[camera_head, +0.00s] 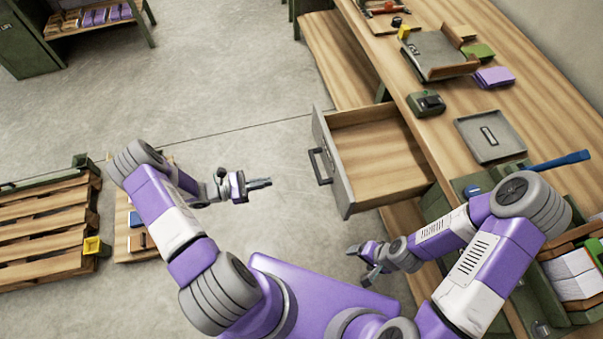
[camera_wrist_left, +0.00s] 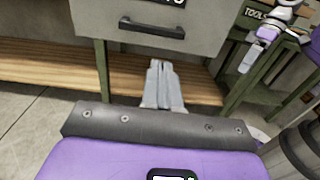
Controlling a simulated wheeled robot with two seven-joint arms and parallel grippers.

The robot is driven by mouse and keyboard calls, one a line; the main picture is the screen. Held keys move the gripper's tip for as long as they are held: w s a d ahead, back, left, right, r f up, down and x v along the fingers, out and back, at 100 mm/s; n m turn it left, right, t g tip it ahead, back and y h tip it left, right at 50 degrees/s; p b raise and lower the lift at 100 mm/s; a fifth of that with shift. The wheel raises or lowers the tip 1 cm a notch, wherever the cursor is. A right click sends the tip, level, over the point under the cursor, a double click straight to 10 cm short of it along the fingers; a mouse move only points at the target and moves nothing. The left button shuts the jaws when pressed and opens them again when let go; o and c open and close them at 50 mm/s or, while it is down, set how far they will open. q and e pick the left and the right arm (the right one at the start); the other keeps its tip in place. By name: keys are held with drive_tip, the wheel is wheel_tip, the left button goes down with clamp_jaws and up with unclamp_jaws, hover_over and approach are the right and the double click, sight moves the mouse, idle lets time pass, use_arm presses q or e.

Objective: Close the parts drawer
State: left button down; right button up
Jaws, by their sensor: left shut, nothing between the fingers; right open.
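The parts drawer (camera_head: 378,152) is pulled out from the workbench and looks empty inside, with a bare wooden bottom. Its grey front (camera_head: 332,165) has a dark handle (camera_head: 320,166). In the left wrist view the drawer front (camera_wrist_left: 200,18) and its handle (camera_wrist_left: 152,28) show above the fingers. My left gripper (camera_head: 264,183) is shut and empty, to the left of the handle and apart from it; its fingers (camera_wrist_left: 162,82) also show in the left wrist view. My right gripper (camera_head: 362,262) is open and empty, below the drawer's near corner.
The wooden workbench (camera_head: 453,125) carries a grey tray (camera_head: 490,137), a dark green box (camera_head: 426,103), purple pads (camera_head: 494,77) and a blue-handled tool (camera_head: 560,160). Wooden pallets (camera_head: 45,230) lie at the left. The floor left of the drawer is clear.

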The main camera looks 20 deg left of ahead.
sight(314, 169)
use_arm(q)
drive_tip(key=x, duration=0.9)
drive_tip(key=b+x, duration=0.1)
drive_tip(key=x, duration=0.3)
drive_tip(key=shift+w+r, duration=0.25)
drive_tip(key=shift+w, duration=0.25)
use_arm(e)
drive_tip(key=shift+f, duration=0.55)
use_arm(q)
drive_tip(key=shift+d, duration=0.1)
